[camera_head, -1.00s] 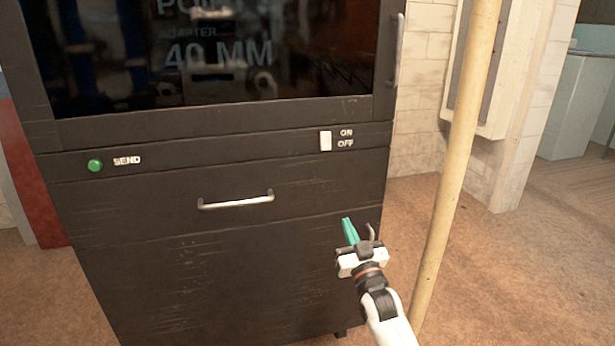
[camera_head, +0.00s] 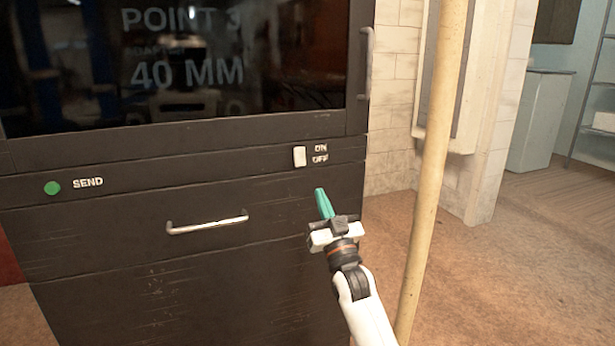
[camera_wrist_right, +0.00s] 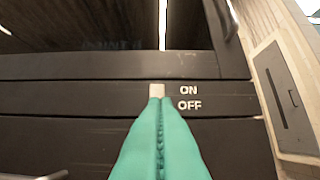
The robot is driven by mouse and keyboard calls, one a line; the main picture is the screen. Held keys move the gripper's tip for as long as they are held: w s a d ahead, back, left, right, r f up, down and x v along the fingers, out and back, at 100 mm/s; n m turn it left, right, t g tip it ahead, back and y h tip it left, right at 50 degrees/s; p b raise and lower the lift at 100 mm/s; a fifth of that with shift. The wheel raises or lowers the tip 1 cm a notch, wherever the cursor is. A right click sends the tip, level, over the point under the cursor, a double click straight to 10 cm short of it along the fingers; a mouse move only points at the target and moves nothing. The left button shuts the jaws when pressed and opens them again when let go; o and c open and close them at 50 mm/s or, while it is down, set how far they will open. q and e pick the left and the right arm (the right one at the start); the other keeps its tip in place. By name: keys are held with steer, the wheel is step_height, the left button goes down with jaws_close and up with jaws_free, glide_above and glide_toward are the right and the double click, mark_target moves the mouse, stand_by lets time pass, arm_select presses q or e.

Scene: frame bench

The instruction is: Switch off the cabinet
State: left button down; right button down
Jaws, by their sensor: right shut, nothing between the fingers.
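The black cabinet (camera_head: 110,255) stands in front of me with a dark screen on top. Its white rocker switch (camera_head: 299,157) sits on the strip under the screen, beside the ON and OFF labels (camera_head: 320,153). My right gripper (camera_head: 323,203) has teal fingers, shut and empty, below and slightly right of the switch in the head view. In the right wrist view the switch (camera_wrist_right: 157,90) shows just beyond the shut fingertips (camera_wrist_right: 160,101), which overlap its lower edge in the picture. I cannot tell whether they touch it. My left gripper is not in view.
A green SEND button (camera_head: 52,188) is at the left of the strip. A drawer handle (camera_head: 207,224) sticks out below. A yellowish pole (camera_head: 431,180) stands right of the cabinet, close to my right arm. Open floor (camera_head: 520,270) lies to the right.

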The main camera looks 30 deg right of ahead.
mark_target(303, 162)
steer(key=shift+w+d+r+b, duration=0.2)
steer(key=shift+w+d+r, duration=0.2)
steer(key=shift+w, duration=1.1)
steer(key=shift+w+d+r+b, duration=0.3)
steer(key=shift+w+r, duration=0.25)
steer(key=shift+w, duration=0.9)
steer(key=shift+w+d+r+b, duration=0.15)
steer(key=shift+w+d+r, duration=0.25)
steer(key=shift+w, duration=1.1)
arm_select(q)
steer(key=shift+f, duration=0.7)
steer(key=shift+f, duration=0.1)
